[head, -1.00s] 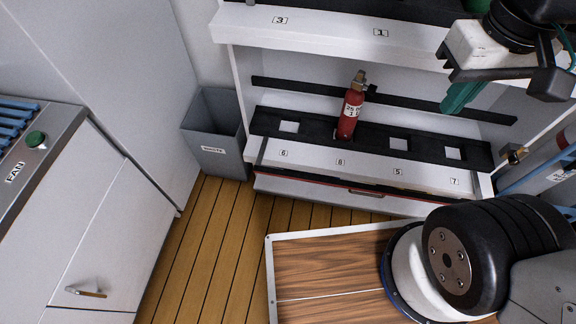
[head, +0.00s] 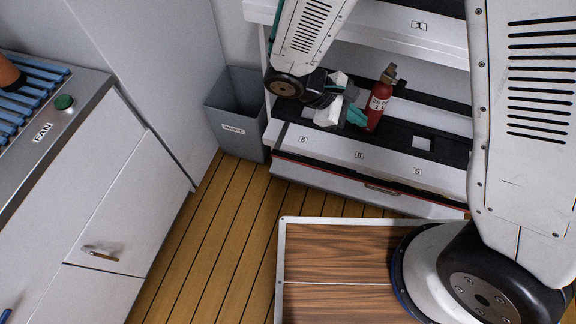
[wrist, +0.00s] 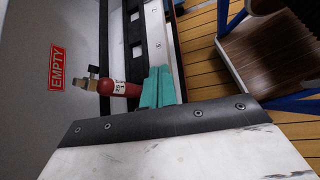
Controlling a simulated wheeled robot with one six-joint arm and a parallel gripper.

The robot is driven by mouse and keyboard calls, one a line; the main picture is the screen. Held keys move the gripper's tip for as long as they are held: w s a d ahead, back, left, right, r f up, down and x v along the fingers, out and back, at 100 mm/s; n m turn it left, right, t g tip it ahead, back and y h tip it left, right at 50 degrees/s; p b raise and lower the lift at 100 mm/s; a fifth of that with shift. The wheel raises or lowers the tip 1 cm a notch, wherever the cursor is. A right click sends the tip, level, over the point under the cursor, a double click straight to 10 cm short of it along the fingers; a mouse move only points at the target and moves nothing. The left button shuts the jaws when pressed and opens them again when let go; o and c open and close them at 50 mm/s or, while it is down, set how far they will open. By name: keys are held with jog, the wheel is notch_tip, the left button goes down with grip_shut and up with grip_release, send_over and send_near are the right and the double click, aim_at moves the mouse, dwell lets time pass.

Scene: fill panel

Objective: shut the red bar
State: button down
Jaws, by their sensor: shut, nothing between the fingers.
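The red bar (head: 320,171) is a thin red strip running low along the front of the white lower rack (head: 330,150), below the number labels. Its right end is hidden behind my arm in the head view. My gripper (head: 356,115) is shut and empty, with teal fingers above the rack's black slotted holder, left of the red extinguisher (head: 379,102). In the wrist view my gripper (wrist: 158,88) shows close beside the extinguisher (wrist: 120,88); I cannot tell whether they touch. The extinguisher stands upright in the holder.
A grey waste bin (head: 238,115) stands left of the rack. A steel counter with a green FAN button (head: 64,102) is at the left. The wooden floor (head: 215,240) between them is clear. A red EMPTY sign (wrist: 56,67) is on the wall.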

jog(key=a+f+n+t+y, duration=0.25)
jog(key=a+f+n, duration=0.35)
jog(key=f, duration=0.7)
jog(key=a+f+n+t+y, duration=0.2)
jog(key=a+f+n+t, duration=0.35)
jog(key=f, duration=0.65)
jog(key=a+f+n+t+y, duration=0.25)
jog(key=a+f+n, duration=0.4)
jog(key=f, duration=0.65)
jog(key=w+d+f+g, duration=0.1)
jog(key=w+d+f, duration=0.1)
jog(key=w, duration=0.5)
jog(key=shift+w+f+n, duration=0.25)
jog(key=shift+w+n, duration=0.15)
jog(key=shift+r, duration=0.15)
